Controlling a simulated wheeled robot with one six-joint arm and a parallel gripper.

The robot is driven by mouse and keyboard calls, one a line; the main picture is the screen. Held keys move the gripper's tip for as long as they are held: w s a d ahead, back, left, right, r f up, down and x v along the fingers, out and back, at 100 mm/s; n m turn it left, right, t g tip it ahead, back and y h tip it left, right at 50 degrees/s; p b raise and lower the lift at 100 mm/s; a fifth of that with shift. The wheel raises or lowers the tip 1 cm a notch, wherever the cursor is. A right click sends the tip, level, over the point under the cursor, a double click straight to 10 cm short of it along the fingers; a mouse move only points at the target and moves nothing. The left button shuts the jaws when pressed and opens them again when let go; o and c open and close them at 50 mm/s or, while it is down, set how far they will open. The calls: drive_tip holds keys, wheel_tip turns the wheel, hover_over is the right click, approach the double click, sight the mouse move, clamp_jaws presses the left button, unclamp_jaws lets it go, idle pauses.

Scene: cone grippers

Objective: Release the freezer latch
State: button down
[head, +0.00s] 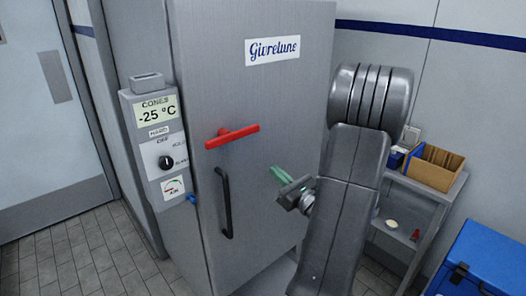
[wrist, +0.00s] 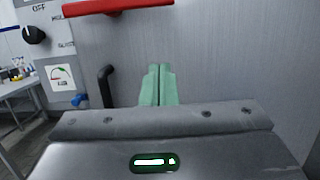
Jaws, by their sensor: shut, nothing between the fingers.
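The freezer (head: 270,110) is a tall grey cabinet with a "Givrelune" label on its door. Its red latch handle (head: 232,136) lies nearly level across the door, and it also shows at the top of the wrist view (wrist: 110,8). A black vertical door handle (head: 226,203) is below the latch, and its upper end shows in the wrist view (wrist: 104,85). My gripper (head: 277,171) has green fingers, shut together and empty. In the head view it is to the right of and below the red latch, apart from it. The fingers also show in the wrist view (wrist: 157,72), below the latch.
A control panel (head: 157,145) with a -25 °C display, a black knob and a gauge is on the freezer's left. A grey shelf unit (head: 425,190) with a cardboard box (head: 436,166) stands at right. A blue chest (head: 485,262) is at lower right. Tiled floor is clear at left.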

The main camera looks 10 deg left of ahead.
sight(257, 125)
drive_tip(key=w+a+r+p, duration=0.4)
drive_tip(key=w+a+r, duration=0.1)
drive_tip(key=a+r, duration=0.1)
drive_tip(key=shift+p+x, duration=0.3)
drive_tip(key=shift+x, duration=0.55)
drive_tip(key=shift+r+n+g+b, duration=0.3)
drive_tip(key=shift+r+n+b, duration=0.05)
drive_tip(key=shift+n+b, duration=0.45)
drive_tip(key=r+n+b, duration=0.1)
drive_tip(key=n, duration=0.1)
drive_tip(key=r+n+g+b, duration=0.1)
drive_tip(key=b, duration=0.1)
drive_tip(key=shift+w+d+n+y, duration=0.15)
drive_tip(key=shift+n+y, duration=0.25)
wheel_tip(257, 125, up, 2)
drive_tip(key=n+b, duration=0.2)
drive_tip(key=n+g+b, duration=0.1)
drive_tip(key=n, duration=0.1)
drive_tip(key=shift+r+b, duration=0.25)
drive_tip(key=shift+b, duration=0.15)
drive_tip(key=shift+s+a+r+n+g+b, duration=0.5)
drive_tip(key=shift+r+n+b, duration=0.5)
drive_tip(key=shift+n, duration=0.65)
drive_tip(key=shift+s+a+r+n+g+b, duration=0.4)
drive_tip(key=shift+s+r+n+b, duration=0.3)
drive_tip(key=shift+n+b, duration=0.8)
drive_tip(key=shift+s+a+r+n+g+b, duration=0.45)
drive_tip(key=shift+r+n+b, duration=0.45)
drive_tip(key=shift+n, duration=0.95)
